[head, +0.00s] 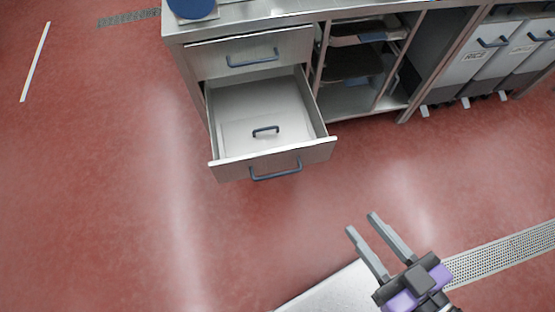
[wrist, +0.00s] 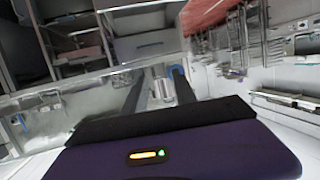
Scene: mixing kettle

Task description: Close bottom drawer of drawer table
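The steel drawer table (head: 174,36) stands at the top of the head view, with two stacked drawers at its left end. The bottom drawer (head: 225,173) is pulled far out, with a blue-grey bar handle (head: 276,174) on its front. Inside it lies a pale flat item with a small dark handle (head: 265,129). The top drawer (head: 222,60) is shut. My gripper (head: 362,223) is at the lower right of the head view, in front of the drawer and clear of it. Its two grey fingers are apart with nothing between them. In the wrist view, its fingers (wrist: 156,78) also stand apart.
Open shelves holding trays (head: 352,66) are right of the drawers, then pull-out bins, one labelled RICE (head: 474,56). A blue round item (head: 192,8) sits on the table top. A floor grate (head: 510,252) is at lower right. The red floor before the drawer is clear.

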